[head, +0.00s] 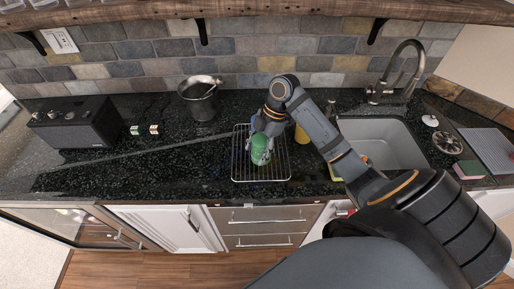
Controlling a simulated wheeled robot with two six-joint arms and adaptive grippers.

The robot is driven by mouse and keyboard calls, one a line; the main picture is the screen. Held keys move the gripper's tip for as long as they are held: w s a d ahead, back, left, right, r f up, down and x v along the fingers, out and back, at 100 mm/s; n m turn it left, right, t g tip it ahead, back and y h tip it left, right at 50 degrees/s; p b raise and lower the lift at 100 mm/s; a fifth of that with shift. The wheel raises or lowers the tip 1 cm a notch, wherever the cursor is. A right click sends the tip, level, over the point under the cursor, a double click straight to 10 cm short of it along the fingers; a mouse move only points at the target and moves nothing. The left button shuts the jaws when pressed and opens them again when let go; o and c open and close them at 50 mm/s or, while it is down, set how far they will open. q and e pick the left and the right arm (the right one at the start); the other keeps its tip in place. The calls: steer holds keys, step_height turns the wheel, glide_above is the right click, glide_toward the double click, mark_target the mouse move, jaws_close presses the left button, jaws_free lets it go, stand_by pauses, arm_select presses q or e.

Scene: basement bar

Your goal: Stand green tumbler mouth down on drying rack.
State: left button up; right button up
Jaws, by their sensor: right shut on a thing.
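The green tumbler (259,147) is over the wire drying rack (262,179), near the rack's middle. My right gripper (262,152) is shut on the green tumbler, with its arm coming in from the right. The gripper covers part of the tumbler, so I cannot tell which way its mouth faces or whether it touches the rack. My left gripper is not in view.
The sink (382,143) lies right of the rack. A yellow item (301,134) stands just right of my gripper. A metal bucket (200,98) and a black speaker box (76,123) stand to the left. The counter left of the rack is mostly clear.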

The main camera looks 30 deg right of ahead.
steer(key=shift+f+b, duration=0.4)
steer(key=shift+f, duration=0.75)
steer(key=shift+f, duration=0.4)
steer(key=o, duration=1.2)
steer(key=shift+o, duration=0.2)
steer(key=shift+r, duration=0.1)
steer(key=a+p+v, duration=0.1)
steer(key=p+v, duration=0.5)
steer(key=v, duration=1.3)
steer(key=shift+r+p, duration=0.2)
steer(key=shift+p, duration=0.15)
